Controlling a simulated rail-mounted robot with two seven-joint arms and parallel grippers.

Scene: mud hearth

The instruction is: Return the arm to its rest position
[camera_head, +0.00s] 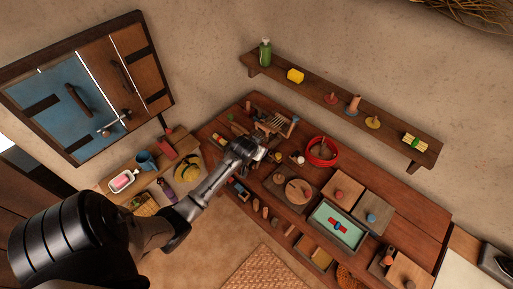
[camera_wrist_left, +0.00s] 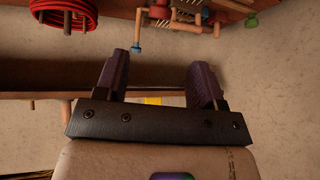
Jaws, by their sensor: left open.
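My left arm comes in from the lower left in the head view and reaches over the wooden table (camera_head: 240,119). My left gripper (camera_head: 262,152) is above the table's back left part, left of the red bowl (camera_head: 321,151). In the left wrist view the gripper (camera_wrist_left: 158,75) shows two dark fingers spread apart with nothing between them. Behind the fingers are the plaster wall and a wooden shelf edge (camera_wrist_left: 50,95). My right gripper is not in view.
A wooden rack (camera_head: 275,122), a teal tray (camera_head: 337,226) and several boxes crowd the table. A side bench at left holds a blue cup (camera_head: 146,161). A window with shutters (camera_head: 90,85) is at upper left.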

